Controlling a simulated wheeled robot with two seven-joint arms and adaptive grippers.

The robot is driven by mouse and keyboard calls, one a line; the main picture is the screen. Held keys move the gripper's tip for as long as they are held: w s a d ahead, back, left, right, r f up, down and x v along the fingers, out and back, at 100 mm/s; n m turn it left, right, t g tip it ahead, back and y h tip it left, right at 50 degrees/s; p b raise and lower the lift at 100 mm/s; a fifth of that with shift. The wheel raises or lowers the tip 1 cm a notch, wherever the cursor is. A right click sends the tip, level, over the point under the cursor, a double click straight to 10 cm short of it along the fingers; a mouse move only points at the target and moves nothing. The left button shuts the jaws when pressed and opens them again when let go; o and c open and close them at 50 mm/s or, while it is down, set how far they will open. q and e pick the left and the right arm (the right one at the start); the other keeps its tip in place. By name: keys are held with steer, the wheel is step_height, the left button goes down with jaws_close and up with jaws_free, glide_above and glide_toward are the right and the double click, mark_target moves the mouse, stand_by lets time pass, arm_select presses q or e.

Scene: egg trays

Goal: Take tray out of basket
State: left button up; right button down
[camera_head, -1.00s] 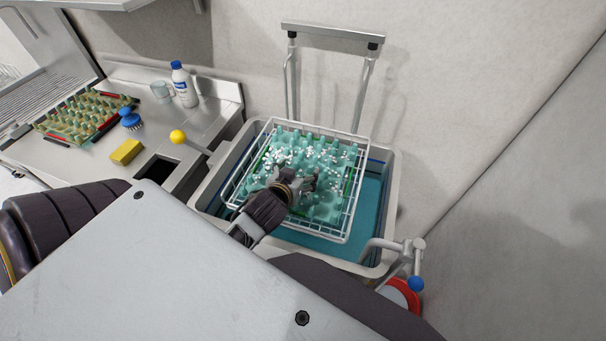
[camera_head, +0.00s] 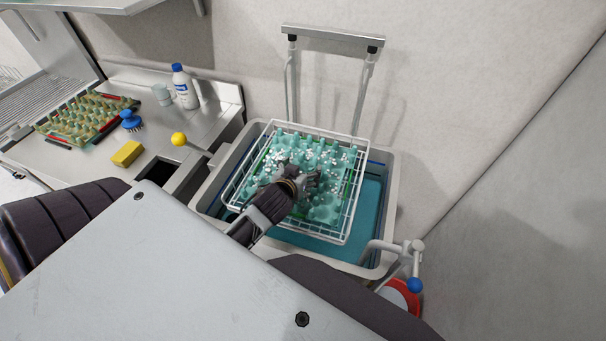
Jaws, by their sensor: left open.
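A teal egg tray (camera_head: 325,212) with rows of pegs and white foam spots lies in the white wire basket (camera_head: 350,205). A green strip shows along the tray's side. The basket sits over the blue water of a grey sink tank (camera_head: 392,190). My left gripper (camera_head: 306,180) is open above the middle of the tray, its fingers pointing right. I cannot tell whether it touches the tray. My left forearm hides the tray's near left part. My right gripper is out of view.
A metal lift frame (camera_head: 332,36) stands behind the basket. On the left counter are another egg tray (camera_head: 85,118), a blue brush (camera_head: 131,121), a yellow sponge (camera_head: 127,153), a bottle (camera_head: 184,88) and a cup (camera_head: 162,93). A yellow-knobbed lever (camera_head: 179,139) is left of the tank.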

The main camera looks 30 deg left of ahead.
arm_select(q)
steer(key=shift+x, duration=1.05)
steer(key=shift+c, duration=0.5)
steer(key=c, duration=1.2)
steer(key=shift+r, duration=0.1)
step_height(320, 180, up, 10)
